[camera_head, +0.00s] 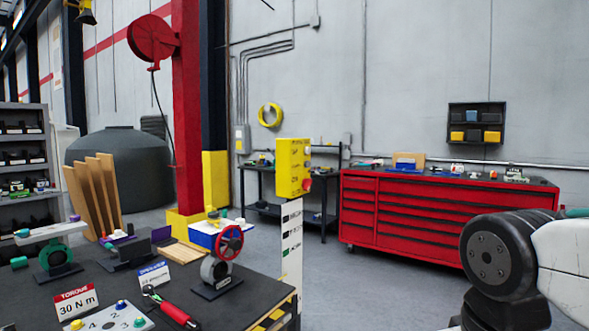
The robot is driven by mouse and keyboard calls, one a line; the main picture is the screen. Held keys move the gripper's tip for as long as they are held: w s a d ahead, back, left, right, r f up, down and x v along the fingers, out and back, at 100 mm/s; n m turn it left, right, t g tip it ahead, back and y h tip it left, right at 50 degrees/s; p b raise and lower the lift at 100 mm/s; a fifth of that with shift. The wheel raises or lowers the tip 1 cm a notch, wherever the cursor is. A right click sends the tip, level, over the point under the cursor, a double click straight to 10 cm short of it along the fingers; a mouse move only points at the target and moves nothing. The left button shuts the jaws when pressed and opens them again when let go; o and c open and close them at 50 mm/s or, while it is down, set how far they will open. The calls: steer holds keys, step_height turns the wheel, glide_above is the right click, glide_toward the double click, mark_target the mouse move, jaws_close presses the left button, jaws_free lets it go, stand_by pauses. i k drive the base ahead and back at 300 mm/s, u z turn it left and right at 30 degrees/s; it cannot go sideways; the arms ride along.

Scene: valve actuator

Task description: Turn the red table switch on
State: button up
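A valve with a red round handwheel (229,242) stands on the dark table (205,308), near its right end. The wheel sits upright above a grey ring-shaped body (214,271) on a flat dark base. Nothing touches the wheel. I cannot tell from this view whether it is on or off. A yellow control box (292,168) with a red knob (306,185) is behind the table to the right. My gripper is out of view; only part of my arm shows at the lower right, well apart from the table.
A green-bodied valve with a white lever (50,235), a TORQUE sign (76,302), a red-handled tool (176,314) and a numbered plate (105,320) share the table. A red tool cabinet (420,220) stands behind. Grey floor right of the table is clear.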

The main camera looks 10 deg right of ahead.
mark_target(307, 183)
steer(key=k, duration=0.6)
steer(key=u, duration=0.5)
steer(key=i, duration=1.35)
steer(key=z, duration=0.4)
